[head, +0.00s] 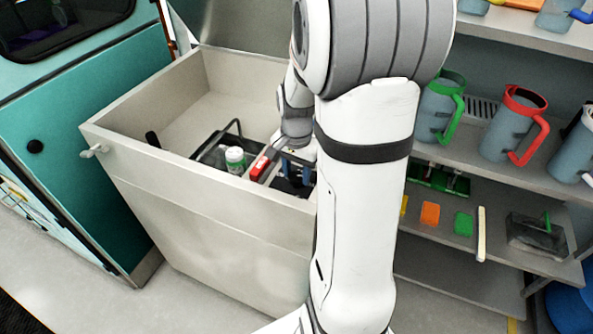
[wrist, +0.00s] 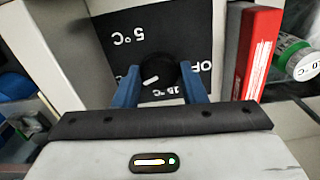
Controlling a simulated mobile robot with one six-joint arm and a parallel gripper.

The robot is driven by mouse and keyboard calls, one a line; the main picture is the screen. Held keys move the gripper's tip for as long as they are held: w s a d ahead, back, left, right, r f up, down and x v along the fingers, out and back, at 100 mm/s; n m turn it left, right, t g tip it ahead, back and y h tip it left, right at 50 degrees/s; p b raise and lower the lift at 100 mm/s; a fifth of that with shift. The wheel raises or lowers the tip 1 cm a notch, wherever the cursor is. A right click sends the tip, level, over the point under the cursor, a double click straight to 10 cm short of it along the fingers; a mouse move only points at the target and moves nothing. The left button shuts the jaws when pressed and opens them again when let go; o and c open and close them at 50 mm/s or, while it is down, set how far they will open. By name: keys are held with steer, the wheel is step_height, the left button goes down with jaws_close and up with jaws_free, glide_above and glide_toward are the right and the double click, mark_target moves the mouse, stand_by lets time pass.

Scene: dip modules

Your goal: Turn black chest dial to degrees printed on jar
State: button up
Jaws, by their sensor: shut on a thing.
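The black chest dial (wrist: 160,70) sits on a black panel (wrist: 135,20) in the wrist view, with a short slanted white mark on it. Around it I read an upside-down "5 °C", part of "OFF" and "15 °C"; my gripper hides part of the panel. My gripper (wrist: 158,83) is shut on the dial, one blue finger on each side. In the head view the jar (head: 235,160) stands inside the chest, left of my gripper (head: 291,160).
A red box (wrist: 262,50) with white writing is right of the panel, between dial and jar. The open pale chest (head: 200,205) surrounds the work area with its walls. Shelves at right hold jugs (head: 512,125) and small coloured blocks (head: 430,213).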

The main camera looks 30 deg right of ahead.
mark_target(296, 175)
steer(key=o, duration=1)
step_height(296, 175, up, 8)
steer(key=shift+f, duration=0.1)
steer(key=s+a+r+n+t, duration=0.1)
steer(key=s+a+n, duration=0.2)
steer(key=s+a, duration=0.1)
steer(key=s+a+r+n, duration=0.1)
steer(key=s+a+n, duration=0.3)
steer(key=s+a+r+n+t+p, duration=0.1)
steer(key=s+a+n, duration=0.3)
steer(key=shift+s+r+t, duration=0.15)
steer(key=shift+r+t, duration=0.15)
